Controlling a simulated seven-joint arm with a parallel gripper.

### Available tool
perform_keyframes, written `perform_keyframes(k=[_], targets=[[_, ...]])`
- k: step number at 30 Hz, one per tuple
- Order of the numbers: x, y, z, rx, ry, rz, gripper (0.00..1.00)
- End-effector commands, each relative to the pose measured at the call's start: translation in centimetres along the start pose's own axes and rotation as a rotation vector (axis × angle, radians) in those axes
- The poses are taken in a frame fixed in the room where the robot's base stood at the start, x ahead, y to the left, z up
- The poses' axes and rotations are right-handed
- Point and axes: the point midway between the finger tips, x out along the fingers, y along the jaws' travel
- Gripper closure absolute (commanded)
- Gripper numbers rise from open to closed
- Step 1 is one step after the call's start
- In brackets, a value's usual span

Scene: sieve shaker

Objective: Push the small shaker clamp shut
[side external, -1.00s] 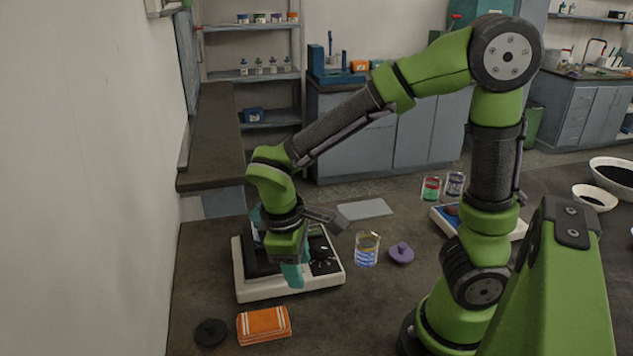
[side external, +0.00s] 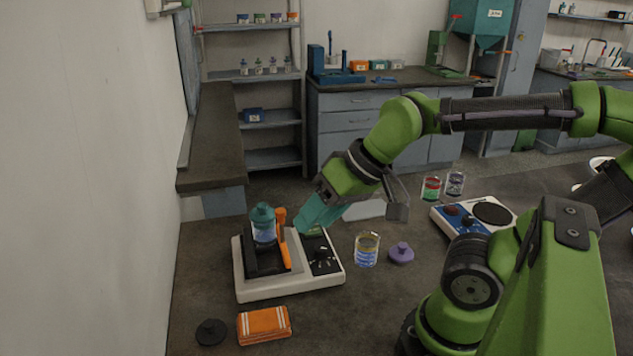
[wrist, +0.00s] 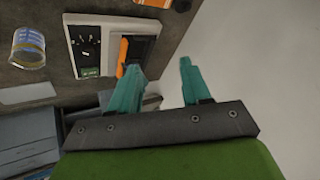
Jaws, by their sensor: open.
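The small shaker (side external: 290,289) has a white base, a black platform and a dark knob panel; it also shows in the wrist view (wrist: 74,35). A teal-capped bottle (side external: 263,228) stands upright on the platform. The orange clamp (side external: 284,240) stands nearly upright at the bottle's right side; in the wrist view it is a short orange bar (wrist: 123,56). My gripper (side external: 308,222) has teal fingers, open and empty, just right of the clamp's upper part. In the wrist view, my gripper (wrist: 163,68) has its left finger close to the clamp; I cannot tell whether they touch.
A glass beaker (side external: 367,250) and a purple knobbed lid (side external: 401,253) stand right of the shaker. A folded orange cloth (side external: 264,325) and a black disc (side external: 211,332) lie in front. A blue-and-white hotplate (side external: 473,219) is further right. The wall is at the left.

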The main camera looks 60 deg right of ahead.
Motion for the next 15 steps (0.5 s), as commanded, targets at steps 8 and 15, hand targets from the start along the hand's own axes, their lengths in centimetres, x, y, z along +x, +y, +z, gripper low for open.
perform_keyframes(k=[8, 15], targets=[[-1.35, 0.73, -0.78, 0.029, 0.068, 0.006, 0.52], [-1.37, 0.75, -0.82, 0.029, 0.069, 0.007, 0.52]])
